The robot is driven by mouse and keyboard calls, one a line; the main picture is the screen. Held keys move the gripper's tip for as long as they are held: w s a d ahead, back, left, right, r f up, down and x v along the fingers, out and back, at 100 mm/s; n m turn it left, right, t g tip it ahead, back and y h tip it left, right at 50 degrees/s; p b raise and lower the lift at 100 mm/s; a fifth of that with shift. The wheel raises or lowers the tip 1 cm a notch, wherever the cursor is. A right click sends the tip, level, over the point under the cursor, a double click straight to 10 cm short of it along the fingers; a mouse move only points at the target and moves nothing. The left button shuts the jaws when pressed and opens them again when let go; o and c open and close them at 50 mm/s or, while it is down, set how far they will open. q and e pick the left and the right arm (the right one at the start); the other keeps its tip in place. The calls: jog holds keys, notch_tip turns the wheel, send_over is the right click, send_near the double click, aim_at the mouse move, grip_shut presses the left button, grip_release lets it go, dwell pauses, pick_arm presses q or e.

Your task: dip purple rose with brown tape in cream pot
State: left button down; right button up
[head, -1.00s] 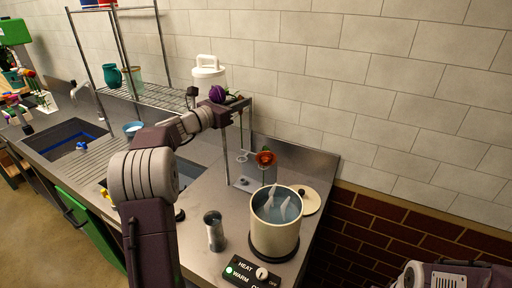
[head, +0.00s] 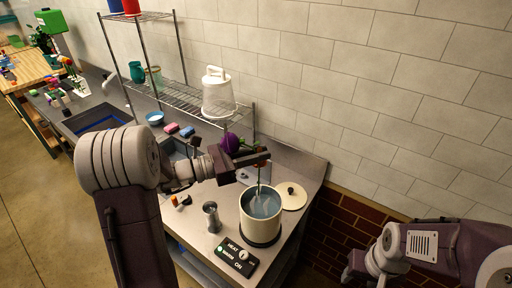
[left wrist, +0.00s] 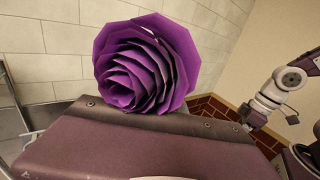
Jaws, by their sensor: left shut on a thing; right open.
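The purple rose (head: 230,143) is held by my left gripper (head: 258,157), which is shut on it near the far side of the steel counter. Its bloom fills the upper middle of the left wrist view (left wrist: 147,62); I cannot make out brown tape. The cream pot (head: 260,228) stands on a dark round base, uncovered, with bluish liquid inside. The left gripper is above and a little behind the pot. My right gripper (head: 350,272) is low at right, away from the pot, open.
The cream lid (head: 291,196) lies right of the pot. A metal cup (head: 211,217) stands left of it. A heat control box (head: 237,256) sits in front. A wire rack (head: 180,98) with a white lidded container (head: 217,93) stands behind. The brick wall borders the counter's right.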

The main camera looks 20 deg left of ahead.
pick_arm(q)
jog(key=shift+f+b, duration=5.5)
jog(key=shift+f, duration=1.25)
jog(key=shift+r, duration=0.15)
notch_tip(320, 180, up, 12)
jog(key=p, duration=1)
jog(key=shift+f+p, duration=0.25)
jog(key=shift+p, duration=0.1)
jog(key=shift+f, duration=0.1)
